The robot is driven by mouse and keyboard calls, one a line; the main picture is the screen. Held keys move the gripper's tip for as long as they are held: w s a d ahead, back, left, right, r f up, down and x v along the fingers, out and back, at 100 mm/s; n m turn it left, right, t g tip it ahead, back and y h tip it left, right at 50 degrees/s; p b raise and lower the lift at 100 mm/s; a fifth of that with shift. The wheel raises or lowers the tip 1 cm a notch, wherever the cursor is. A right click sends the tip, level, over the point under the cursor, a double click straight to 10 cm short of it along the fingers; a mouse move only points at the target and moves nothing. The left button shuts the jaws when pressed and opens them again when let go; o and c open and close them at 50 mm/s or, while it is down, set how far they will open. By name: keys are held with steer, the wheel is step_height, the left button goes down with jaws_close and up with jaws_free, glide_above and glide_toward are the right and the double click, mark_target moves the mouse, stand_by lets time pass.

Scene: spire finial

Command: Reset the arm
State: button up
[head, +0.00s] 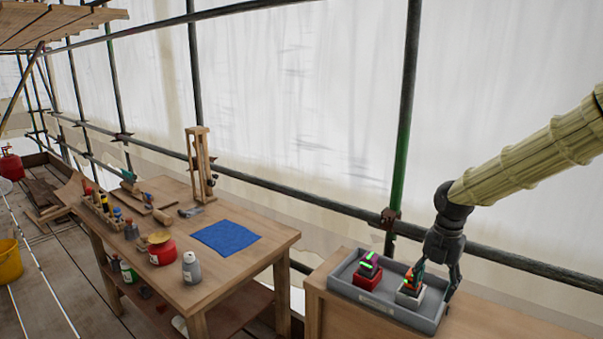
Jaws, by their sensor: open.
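My arm comes in from the right edge of the head view, and my gripper (434,279) hangs from it, pointing down over the right end of a grey tray (386,311). The gripper is open. Its fingers spread to either side above a small white box (409,299) that holds green and orange pieces. Whether the fingers touch those pieces I cannot tell. A small red box (367,280) with green-lit dark pieces stands in the left part of the tray.
The tray stands on a wooden bench (480,326). A wooden table (222,278) to the left carries a blue cloth (226,238), a grey bottle (191,268), a red tin (161,250) and a wooden stand (200,170). Scaffold poles (405,120) rise behind the tray.

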steer(key=s+a+f+m+y, duration=0.1)
steer(key=s+a+f+m, duration=0.3)
steer(key=f, duration=0.6)
steer(key=s+a+f+m, duration=0.3)
steer(key=s+f+m, duration=0.25)
steer(key=f, duration=0.35)
steer(key=s+a+f+m+y, duration=0.1)
steer(key=s+a+f+m, duration=0.2)
steer(key=s+f+m, duration=0.5)
steer(key=s+f+m+h, duration=0.1)
steer(key=s+f+m, duration=0.4)
steer(key=s, duration=0.5)
steer(key=s+f+m+h, duration=0.1)
steer(key=s+f+m, duration=0.5)
steer(key=s+f, duration=0.3)
steer(key=shift+s+d, duration=0.2)
steer(key=shift+s, duration=0.95)
